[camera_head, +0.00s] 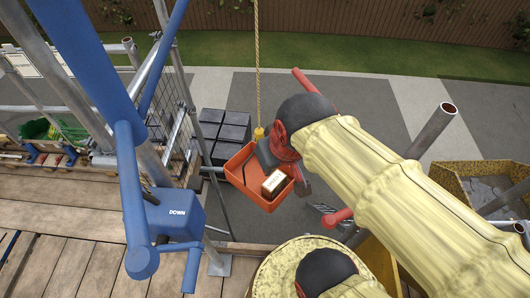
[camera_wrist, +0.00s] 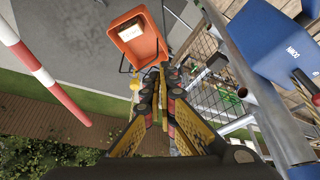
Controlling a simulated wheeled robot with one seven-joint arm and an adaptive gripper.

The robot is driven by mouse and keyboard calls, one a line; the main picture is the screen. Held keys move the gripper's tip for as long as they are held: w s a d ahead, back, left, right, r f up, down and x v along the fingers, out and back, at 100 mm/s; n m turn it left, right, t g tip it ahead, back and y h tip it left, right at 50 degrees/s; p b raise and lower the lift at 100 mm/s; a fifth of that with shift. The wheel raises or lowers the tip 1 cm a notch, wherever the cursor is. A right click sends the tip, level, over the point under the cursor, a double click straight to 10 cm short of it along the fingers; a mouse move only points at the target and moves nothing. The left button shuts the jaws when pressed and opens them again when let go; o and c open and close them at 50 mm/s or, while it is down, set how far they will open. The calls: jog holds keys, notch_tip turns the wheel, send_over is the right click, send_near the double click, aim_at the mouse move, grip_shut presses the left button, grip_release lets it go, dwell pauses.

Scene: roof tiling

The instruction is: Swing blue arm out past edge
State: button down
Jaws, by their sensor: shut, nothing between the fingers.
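The blue arm (camera_head: 88,65) is a thick tube at the upper left of the head view, slanting down toward a blue box marked DOWN (camera_head: 175,213). That box also shows at the upper right of the wrist view (camera_wrist: 275,45). An orange tub (camera_head: 238,167) with a small box in it (camera_head: 274,182) hangs on a rope (camera_head: 257,60) below a yellow weight (camera_head: 259,133). My gripper (camera_wrist: 162,82) is shut and empty in the wrist view, its tips just below the orange tub (camera_wrist: 130,22) in the picture. In the head view my arm mostly hides it.
Scaffold poles and mesh (camera_head: 174,100) stand beside the blue arm. A plank deck (camera_head: 60,215) lies at left, with its edge near the blue box. Dark stacked blocks (camera_head: 222,130) sit on paving below. A yellow container (camera_head: 455,180) is at right.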

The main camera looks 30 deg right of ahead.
jog(key=w+d+f+m+t+y+p, duration=0.15)
jog(key=d+f+m, duration=0.25)
jog(key=f+m, duration=0.45)
jog(key=w+d+f+m+y, duration=0.3)
jog(key=d+f+m, duration=0.1)
jog(key=f+m, duration=0.5)
jog(key=w+d+f+m+t+y+p, duration=0.1)
jog(key=w+d+f+m+y, duration=0.2)
jog(key=f+m, duration=0.6)
jog(key=w+d+f+m+t+h, duration=0.2)
jog(key=w+d+m+h, duration=0.25)
jog(key=d, duration=0.25)
jog(key=w+a+f+b, duration=0.1)
jog(key=w+a+f, duration=0.1)
jog(key=w, duration=0.3)
jog(key=w+a+f+y+b, duration=0.1)
jog(key=w+f, duration=0.2)
jog(key=w, duration=0.3)
jog(key=shift+w+a+f+n, duration=0.15)
jog(key=shift+a+n, duration=0.15)
jog(key=shift+a, duration=0.05)
